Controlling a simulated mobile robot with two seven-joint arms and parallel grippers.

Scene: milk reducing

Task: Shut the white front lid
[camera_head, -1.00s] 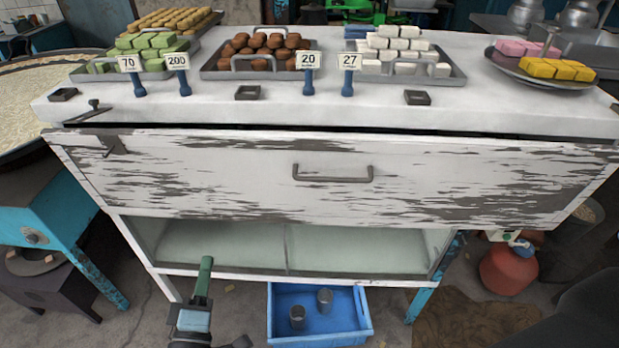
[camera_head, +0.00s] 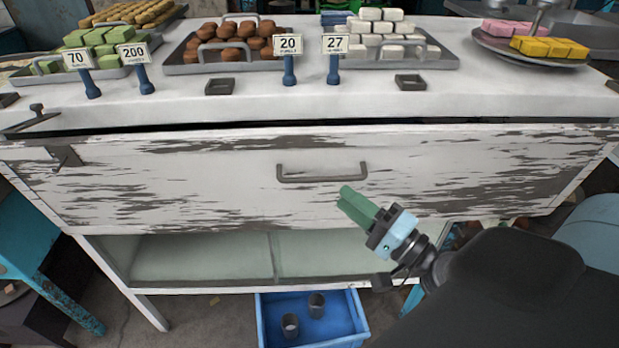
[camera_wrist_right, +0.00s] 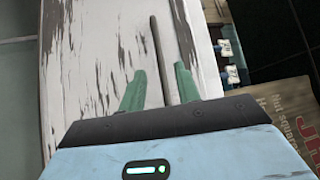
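The white front lid (camera_head: 230,185), with worn, peeling paint, spans the cart's front below the counter. A dark gap shows between its top edge and the counter. Its dark bar handle (camera_head: 322,178) is at the middle. My right gripper (camera_head: 352,203) has green fingers and is just below the handle's right end in the head view. In the right wrist view the fingers (camera_wrist_right: 160,92) are apart, with the handle (camera_wrist_right: 158,50) showing between and beyond them; contact cannot be told. The lid (camera_wrist_right: 90,60) fills much of that view. My left gripper is not in view.
The white counter (camera_head: 310,105) carries trays of sweets, price signs and small dark dishes. A metal latch (camera_head: 38,118) is at its left. A glass-fronted compartment (camera_head: 200,258) lies below the lid. A blue crate (camera_head: 340,325) with metal cups is on the floor.

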